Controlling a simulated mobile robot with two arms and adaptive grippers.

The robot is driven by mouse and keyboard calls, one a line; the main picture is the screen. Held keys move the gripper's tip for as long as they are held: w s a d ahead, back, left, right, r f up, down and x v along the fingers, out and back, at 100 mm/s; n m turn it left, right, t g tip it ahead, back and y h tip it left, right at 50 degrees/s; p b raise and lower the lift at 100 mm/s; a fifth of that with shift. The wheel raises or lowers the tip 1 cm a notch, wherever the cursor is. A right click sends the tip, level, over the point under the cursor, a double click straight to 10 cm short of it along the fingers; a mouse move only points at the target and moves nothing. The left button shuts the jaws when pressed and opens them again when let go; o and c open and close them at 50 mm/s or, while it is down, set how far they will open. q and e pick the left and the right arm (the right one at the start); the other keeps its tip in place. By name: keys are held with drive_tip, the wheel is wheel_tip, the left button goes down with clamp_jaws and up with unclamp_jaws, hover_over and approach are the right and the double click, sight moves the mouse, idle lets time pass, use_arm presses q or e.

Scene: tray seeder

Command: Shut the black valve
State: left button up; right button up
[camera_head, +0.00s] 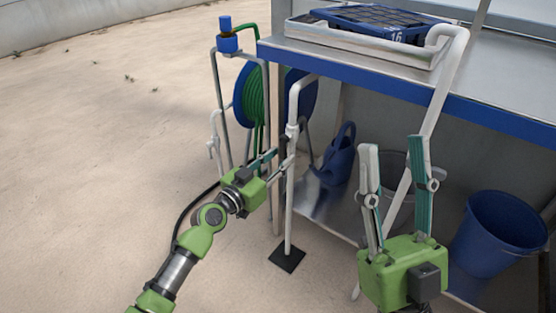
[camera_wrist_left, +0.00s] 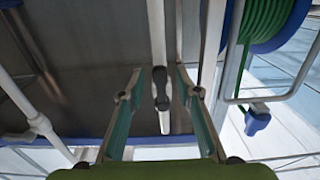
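The black valve (camera_wrist_left: 161,88) shows in the left wrist view as a dark lever on a white upright pipe (camera_wrist_left: 157,30). My left gripper (camera_wrist_left: 160,72) is open, with its two fingers on either side of the valve in that view; I cannot tell whether they touch it. In the head view, my left gripper (camera_head: 282,160) is at the white pipe (camera_head: 291,205) by the table's left front leg, and its fingers partly hide the valve. My right gripper (camera_head: 394,147) is open and empty in front of the table's lower shelf.
A hose reel with green hose (camera_head: 254,105) stands left of the table (camera_head: 400,88). A blue watering can (camera_head: 338,157) and a blue bucket (camera_head: 503,232) are under the table. A blue seed tray (camera_head: 375,20) lies on top. The floor at left is clear.

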use_arm(q)
clamp_jaws()
